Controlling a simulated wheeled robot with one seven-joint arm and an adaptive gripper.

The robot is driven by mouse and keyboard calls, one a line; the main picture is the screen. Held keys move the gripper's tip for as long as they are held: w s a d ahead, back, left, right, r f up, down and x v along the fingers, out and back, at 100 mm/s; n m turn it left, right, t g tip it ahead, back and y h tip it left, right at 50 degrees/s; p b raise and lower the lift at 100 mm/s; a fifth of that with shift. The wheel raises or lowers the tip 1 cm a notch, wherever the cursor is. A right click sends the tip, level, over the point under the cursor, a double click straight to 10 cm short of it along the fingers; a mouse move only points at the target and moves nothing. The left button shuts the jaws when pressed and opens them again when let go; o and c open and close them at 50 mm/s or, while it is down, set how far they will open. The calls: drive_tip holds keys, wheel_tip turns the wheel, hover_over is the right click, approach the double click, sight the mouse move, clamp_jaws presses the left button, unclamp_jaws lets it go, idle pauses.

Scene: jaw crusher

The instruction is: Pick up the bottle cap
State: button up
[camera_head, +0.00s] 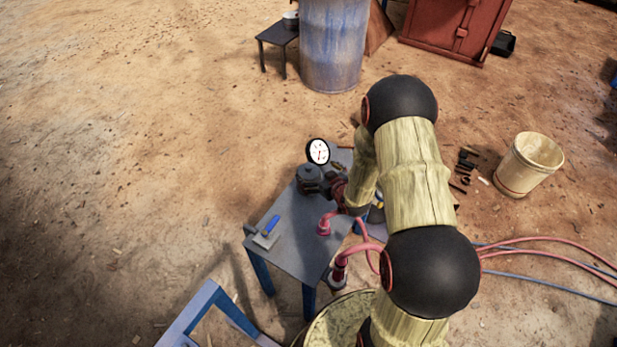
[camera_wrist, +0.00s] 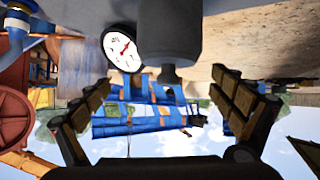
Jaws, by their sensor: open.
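A dark grey bottle-like body (camera_wrist: 170,32) stands on the grey table, shown upside down in the wrist view. Its narrower dark end piece (camera_wrist: 169,74) looks like the cap. In the head view my arm largely hides the gripper.
A white-faced gauge (camera_head: 318,151) stands close to the bottle and also shows in the wrist view (camera_wrist: 122,48). The grey table (camera_head: 292,240) holds a blue-handled scraper (camera_head: 268,230) at its left corner. Pink hoses (camera_head: 355,249) run beside my arm. Open dirt floor lies left.

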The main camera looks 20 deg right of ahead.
drive_tip(key=shift+t+y, duration=0.4)
drive_tip(key=shift+t, duration=0.2)
drive_tip(key=s+f, duration=0.1)
drive_tip(key=f, duration=0.1)
drive_tip(key=s+f, duration=0.1)
drive_tip(key=f, duration=0.1)
drive_tip(key=s+a+f, duration=0.1)
drive_tip(key=shift+f, duration=0.4)
drive_tip(key=b+x, duration=0.1)
drive_tip(key=x, duration=0.1)
drive_tip(key=b+x, duration=0.1)
drive_tip(key=x, duration=0.1)
drive_tip(key=b+x, duration=0.1)
drive_tip(key=x, duration=0.2)
drive_tip(key=shift+d+f, duration=0.15)
drive_tip(key=shift+f, duration=0.15)
drive_tip(key=shift+w, duration=0.25)
drive_tip(key=shift+c, duration=0.9)
drive_tip(key=c, duration=1.3)
drive_tip(key=shift+r, duration=0.15)
